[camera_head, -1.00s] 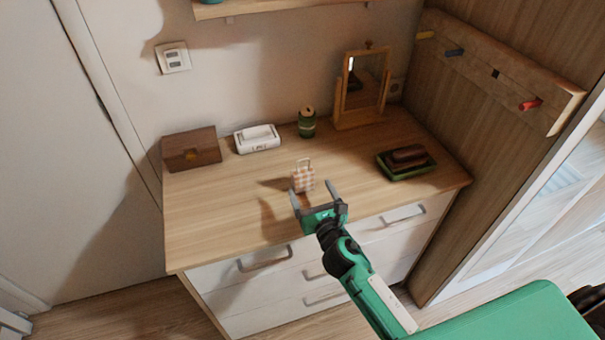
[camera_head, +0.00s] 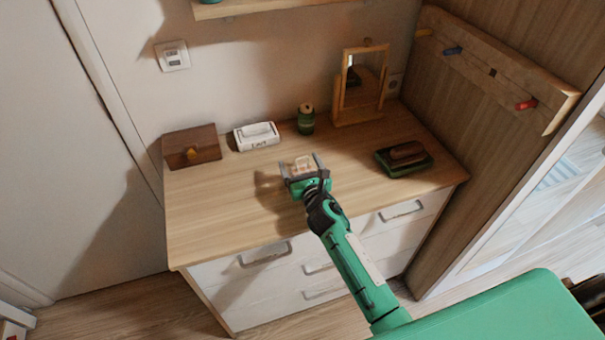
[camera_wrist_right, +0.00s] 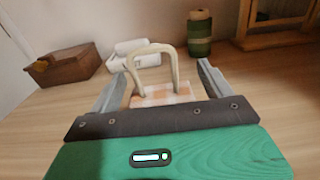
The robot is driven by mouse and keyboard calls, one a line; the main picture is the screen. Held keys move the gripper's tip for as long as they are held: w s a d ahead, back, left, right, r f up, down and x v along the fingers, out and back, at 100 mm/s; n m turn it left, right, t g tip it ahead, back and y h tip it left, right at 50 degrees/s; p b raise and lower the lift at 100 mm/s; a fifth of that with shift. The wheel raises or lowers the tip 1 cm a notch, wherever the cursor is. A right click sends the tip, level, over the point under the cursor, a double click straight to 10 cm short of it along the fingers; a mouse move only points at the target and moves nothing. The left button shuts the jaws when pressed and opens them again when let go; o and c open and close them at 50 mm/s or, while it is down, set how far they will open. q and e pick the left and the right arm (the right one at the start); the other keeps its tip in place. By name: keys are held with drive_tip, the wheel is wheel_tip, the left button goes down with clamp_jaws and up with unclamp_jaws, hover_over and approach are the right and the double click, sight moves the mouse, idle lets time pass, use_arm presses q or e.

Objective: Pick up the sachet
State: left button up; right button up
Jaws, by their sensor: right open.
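The sachet (camera_head: 301,163) is a small checked pink-and-white bag with a pale loop handle. It stands on the dresser top, mostly hidden behind my gripper in the head view. In the right wrist view the sachet (camera_wrist_right: 163,94) is between the two fingers, with its handle rising above them. My right gripper (camera_head: 301,162) is open, with a finger on each side of the sachet. The wrist view of the right gripper (camera_wrist_right: 157,85) shows gaps on both sides of the handle; contact lower down is hidden. My left gripper is not in view.
On the wooden dresser top (camera_head: 220,220) stand a brown box (camera_head: 190,147), a white box (camera_head: 256,136), a green canister (camera_head: 306,120) and a mirror (camera_head: 362,85) at the back. A green tray (camera_head: 385,166) with a brown item (camera_head: 407,150) lies right. The front left is clear.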

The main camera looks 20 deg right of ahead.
drive_tip(key=c, duration=1.1)
drive_tip(key=shift+r, duration=0.1)
drive_tip(key=shift+r, duration=0.55)
wheel_tip(320, 180, up, 19)
drive_tip(key=shift+f+p, duration=0.1)
drive_tip(key=shift+p, duration=0.95)
